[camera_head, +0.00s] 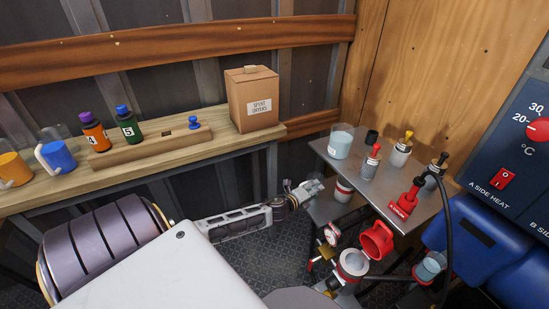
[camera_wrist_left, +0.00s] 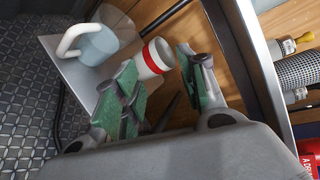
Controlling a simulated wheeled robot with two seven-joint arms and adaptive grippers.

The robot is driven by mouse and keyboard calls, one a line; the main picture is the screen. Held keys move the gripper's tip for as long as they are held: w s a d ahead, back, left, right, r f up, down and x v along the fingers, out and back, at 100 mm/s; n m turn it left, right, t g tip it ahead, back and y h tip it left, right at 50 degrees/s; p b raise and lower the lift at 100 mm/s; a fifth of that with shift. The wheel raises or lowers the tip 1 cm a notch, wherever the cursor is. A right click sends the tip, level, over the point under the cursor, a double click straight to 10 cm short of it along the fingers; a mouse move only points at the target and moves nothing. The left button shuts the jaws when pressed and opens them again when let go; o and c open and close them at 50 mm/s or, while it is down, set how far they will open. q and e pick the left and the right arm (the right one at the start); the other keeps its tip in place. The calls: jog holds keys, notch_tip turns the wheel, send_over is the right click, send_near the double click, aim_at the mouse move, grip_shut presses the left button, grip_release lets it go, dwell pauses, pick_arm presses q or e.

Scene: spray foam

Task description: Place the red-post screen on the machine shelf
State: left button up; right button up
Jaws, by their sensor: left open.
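The red-post screen (camera_head: 370,163) is a small grey cylinder with a red post. It stands upright on the metal shelf top (camera_head: 395,190), between a clear beaker and a yellow-post screen (camera_head: 400,152). My left gripper (camera_head: 312,188) is open, low beside the shelf's left edge, below the top and away from the screen. In the left wrist view, its green-padded fingers (camera_wrist_left: 161,66) point at a white jar with a red band (camera_wrist_left: 152,60), with no clear grip on it. A mesh cylinder (camera_wrist_left: 300,71) at the right edge may be the red-post screen; its post is not visible.
The beaker (camera_head: 341,141), a black knob (camera_head: 371,137) and a red stand (camera_head: 404,203) crowd the shelf top. A black hose (camera_head: 446,235) hangs at right. A lower shelf holds the red-banded jar (camera_head: 343,190). The wooden bench (camera_head: 70,185) is at left.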

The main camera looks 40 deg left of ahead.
pick_arm(q)
jog(key=s+d+f+n+g+y, duration=0.1)
jog(key=s+f+n+g, duration=0.1)
jog(key=s+f+n, duration=0.45)
jog(key=s+f+n+g, duration=0.15)
jog(key=s+f, duration=0.25)
jog(key=f, duration=0.6)
jog(key=s+d+f+n+g+y, duration=0.1)
jog(key=s+f+n+g, duration=0.3)
jog(key=f, duration=0.4)
jog(key=s+d+f+n+g, duration=0.1)
jog(key=s+d+f+n, duration=0.1)
jog(key=s, duration=0.5)
jog(key=s+d+f+n+g+h, duration=0.1)
jog(key=s+d+f+n+g, duration=0.1)
jog(key=s+d+f, duration=0.3)
jog(key=s+d+f+n+g+h, duration=0.1)
jog(key=s+d+f+n, duration=0.2)
jog(key=s+f, duration=0.4)
jog(key=shift+s+d+n+g, duration=0.4)
jog(key=shift+s+n, duration=0.1)
jog(key=shift+s, duration=0.75)
jog(key=shift+f, duration=0.1)
